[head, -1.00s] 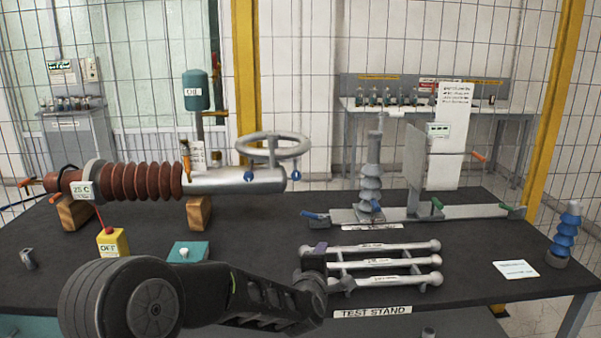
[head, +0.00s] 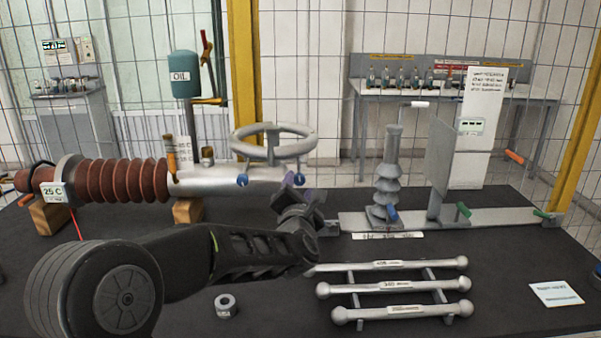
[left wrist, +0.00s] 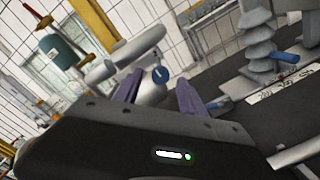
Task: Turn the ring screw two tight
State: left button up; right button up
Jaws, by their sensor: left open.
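Two small blue ring screws hang under the grey ring on the silver end of the bushing (head: 225,182). One is the left blue screw (head: 242,180); the other is the right blue screw (head: 299,179). No number shows on either. My left gripper (head: 303,188) is open just at the right blue screw, with its purple fingers partly hidden by my wrist. In the left wrist view a blue screw (left wrist: 160,74) shows between and beyond the two purple fingers (left wrist: 159,90). I cannot tell whether they touch it. My right gripper is not in view.
The grey ring (head: 273,145) stands above the gripper. A stand with a ribbed grey insulator (head: 388,185) is close to its right. A rack of silver rods (head: 400,285) lies in front. A metal nut (head: 225,306) lies on the black table.

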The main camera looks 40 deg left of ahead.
aim_at(300, 172)
pick_arm(q)
jog(key=p+x, duration=0.2)
jog(key=x, duration=0.4)
jog(key=shift+w+a, duration=0.2)
jog(key=shift+w, duration=0.05)
jog(key=shift+w+a+f, duration=0.1)
jog(key=shift+w+a, duration=0.3)
jog(key=shift+w, duration=0.15)
jog(key=shift+c, duration=0.5)
grip_shut()
